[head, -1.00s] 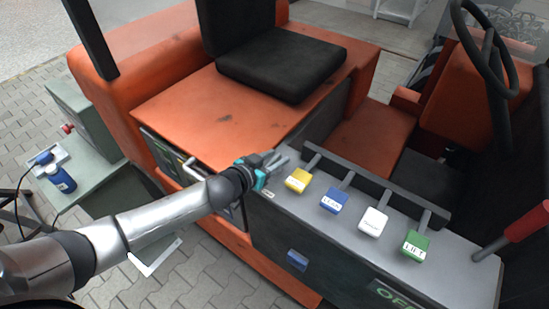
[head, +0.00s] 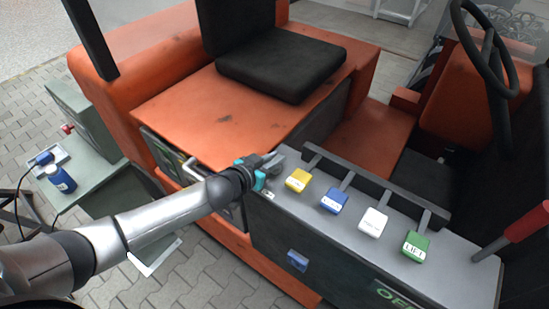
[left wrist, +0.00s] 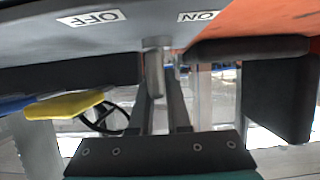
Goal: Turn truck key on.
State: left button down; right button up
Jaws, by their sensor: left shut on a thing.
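My left gripper (head: 270,161) reaches in from the left to the near left end of the truck's grey console. Its two fingers are close together and point at the key. In the left wrist view the key (left wrist: 154,72) is a small grey metal piece sticking out of the panel. It lies between the fingertips of my left gripper (left wrist: 160,92), which is shut on it. An OFF label (left wrist: 91,18) and an ON label (left wrist: 198,16) sit on the panel to either side of the key. The key is hidden by the gripper in the head view. My right gripper is not in view.
On the console (head: 330,235) stand levers with a yellow (head: 298,180), a blue (head: 334,201), a white (head: 373,221) and a green knob (head: 416,245), just right of the gripper. A black seat (head: 285,65) and steering wheel (head: 485,55) are beyond.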

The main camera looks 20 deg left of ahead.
pick_arm(q)
jog(key=shift+a, duration=0.1)
jog(key=shift+r+m+g+h+p, duration=0.1)
jog(key=shift+m+g+h+p, duration=0.3)
jog(key=shift+m+h, duration=0.3)
jog(key=shift+w+a+m+g+h, duration=0.15)
jog(key=shift+m+g+h, duration=0.25)
jog(key=shift+m+h, duration=0.3)
jog(key=shift+m+g+h, duration=0.6)
jog(key=shift+m+h, duration=0.2)
jog(key=shift+f+m+g+h+b, duration=0.2)
jog(key=shift+m+g+h+b, duration=0.4)
jog(key=shift+m+g, duration=0.15)
jog(key=m+g+h+b, duration=0.1)
jog(key=m+g+b, duration=0.1)
jog(key=b, duration=0.2)
jog(key=m+g+h+b, duration=0.1)
jog(key=m+g+b, duration=0.2)
jog(key=b, duration=0.1)
jog(key=shift+f+h, duration=0.1)
jog(key=shift+h, duration=0.3)
jog(key=shift+m+g+b, duration=0.65)
jog(key=shift+g+b, duration=0.1)
jog(key=shift+b, duration=0.2)
jog(key=shift+r, duration=0.2)
